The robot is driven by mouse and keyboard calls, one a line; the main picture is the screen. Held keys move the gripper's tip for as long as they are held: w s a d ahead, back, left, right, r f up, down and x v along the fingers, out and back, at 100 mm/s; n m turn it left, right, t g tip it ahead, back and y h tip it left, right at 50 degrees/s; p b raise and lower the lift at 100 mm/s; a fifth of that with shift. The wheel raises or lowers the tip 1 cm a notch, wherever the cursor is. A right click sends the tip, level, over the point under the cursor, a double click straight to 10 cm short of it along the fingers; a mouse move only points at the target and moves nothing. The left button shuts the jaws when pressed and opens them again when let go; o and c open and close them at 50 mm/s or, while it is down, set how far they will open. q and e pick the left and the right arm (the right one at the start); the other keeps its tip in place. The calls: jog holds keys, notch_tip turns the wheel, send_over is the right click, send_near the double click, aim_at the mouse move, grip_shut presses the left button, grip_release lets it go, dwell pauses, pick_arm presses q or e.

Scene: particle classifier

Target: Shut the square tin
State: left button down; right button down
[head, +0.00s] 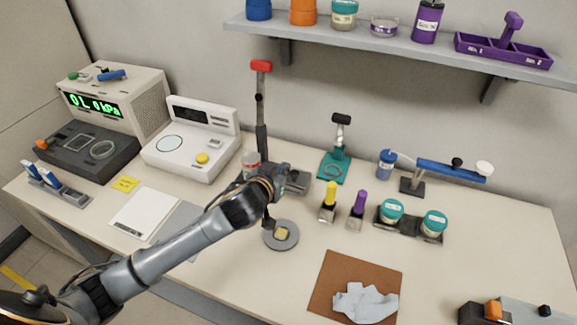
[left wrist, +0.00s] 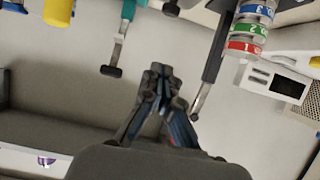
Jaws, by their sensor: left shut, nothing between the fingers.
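I cannot clearly pick out a square tin in either view. A small yellow square piece (head: 282,233) sits on a round grey dish (head: 293,240) in the middle of the table; I cannot tell whether it is a tin. My left gripper (head: 288,182) is above the table behind that dish, apart from it, its fingers partly hidden in the head view. In the left wrist view its fingers (left wrist: 160,72) are together and empty, in front of the back wall. My right gripper is not in view.
A red-topped post (head: 261,100) and a teal stand (head: 335,165) rise near the gripper. Yellow (head: 328,205) and purple (head: 357,211) bottles stand to its right. A crumpled cloth (head: 364,302) lies on a brown mat (head: 335,275). A shelf (head: 400,47) overhangs the back.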

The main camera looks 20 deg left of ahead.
pick_arm(q)
jog(key=p, duration=0.1)
send_over(293, 176)
jog(key=f, duration=0.3)
jog(key=shift+w+f, duration=0.25)
jog(key=shift+w, duration=0.1)
jog(key=f, duration=0.3)
jog(key=shift+s, duration=0.35)
jog(key=shift+s+f, duration=0.2)
jog(key=shift+f, duration=0.3)
